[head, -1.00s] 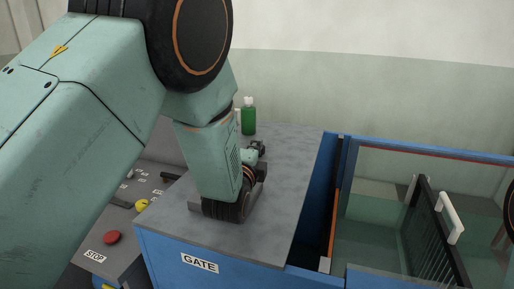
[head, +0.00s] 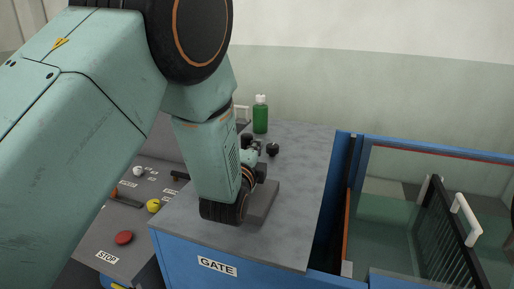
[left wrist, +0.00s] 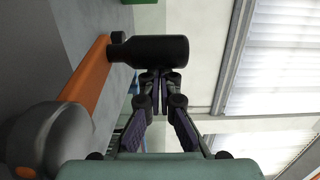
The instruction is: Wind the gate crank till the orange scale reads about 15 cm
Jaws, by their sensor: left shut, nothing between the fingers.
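The gate crank shows in the left wrist view as an orange arm (left wrist: 88,72) with a grey hub at lower left and a black cylindrical handle (left wrist: 160,50). My left gripper (left wrist: 157,78) is shut and empty, its fingertips close to the handle; I cannot tell whether they touch. In the head view my left gripper (head: 252,147) is partly hidden by my wrist over the box marked GATE (head: 217,266). A dark knob (head: 272,149) shows just right of it. An orange strip (head: 347,225) runs up the flume's near-left end; its marks are too small to read. My right gripper is out of view.
A green bottle (head: 260,115) stands at the back of the box. A panel with a red STOP button (head: 124,238) and a yellow knob (head: 153,206) lies left. The glass flume with a black rack (head: 440,225) stands right. The right part of the box top is clear.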

